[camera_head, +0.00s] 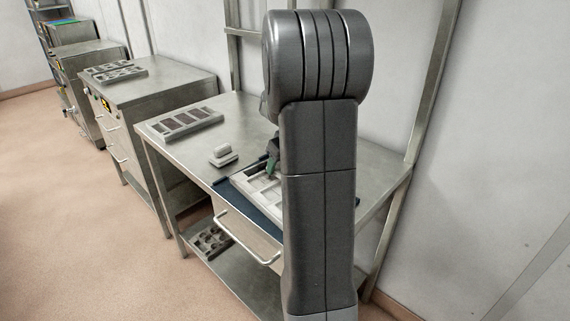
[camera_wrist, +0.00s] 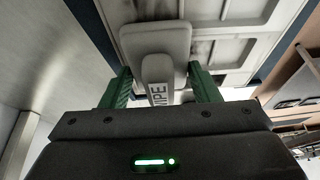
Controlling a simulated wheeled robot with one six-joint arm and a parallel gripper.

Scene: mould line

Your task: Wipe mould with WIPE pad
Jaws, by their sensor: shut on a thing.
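My gripper (camera_wrist: 160,92) has its green fingers shut on the grey handle of the WIPE pad (camera_wrist: 155,45), whose lettering shows in the wrist view. The pad lies over one corner of the pale mould (camera_wrist: 222,30); I cannot tell whether it touches. Dark smudges show in some of the mould's recesses. In the head view the mould (camera_head: 252,185) rests on a dark blue mat (camera_head: 240,204) on the steel table. There my arm hides much of the mould, and only a bit of the green fingers (camera_head: 271,166) shows.
On the table (camera_head: 190,155), a small grey block with a handle (camera_head: 223,155) stands left of the mould. Another mould with dark recesses (camera_head: 180,124) lies at the back left. A lower shelf holds a tray (camera_head: 208,241). Steel cabinets (camera_head: 150,90) stand further left.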

